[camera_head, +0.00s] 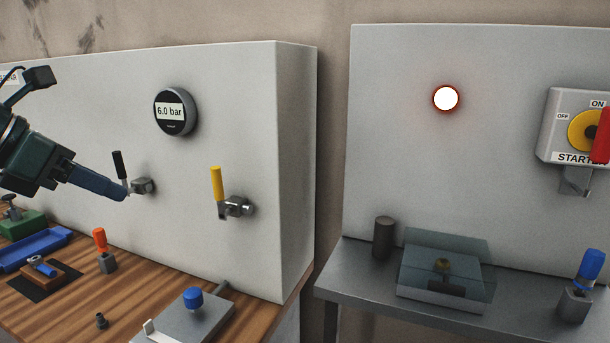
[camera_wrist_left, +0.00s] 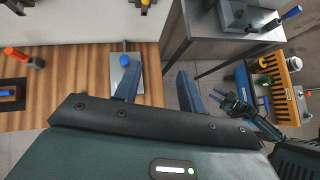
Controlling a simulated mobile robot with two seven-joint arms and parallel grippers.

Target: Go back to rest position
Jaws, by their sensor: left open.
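My left gripper (camera_head: 118,190) comes in from the left in the head view, in front of the grey-white panel (camera_head: 265,120). Its blue fingers overlap the valve with the black lever (camera_head: 118,164) in the picture; I cannot tell whether they touch it. In the left wrist view, the left gripper (camera_wrist_left: 158,72) has its two fingers spread, with nothing between them, above the bench edge and floor. My right gripper (camera_wrist_left: 232,102) shows at the right of the left wrist view, small and dark; its jaw state is unclear. It is outside the head view.
A gauge (camera_head: 175,112) reads 6.0 bar; a yellow-lever valve (camera_head: 217,185) stands upright. The wooden bench (camera_head: 150,290) holds an orange-handled tool (camera_head: 100,245) and a blue-knobbed plate (camera_head: 185,325). A grey table (camera_head: 345,285) carries a clear-covered box (camera_head: 440,295). A lamp (camera_head: 446,98) glows.

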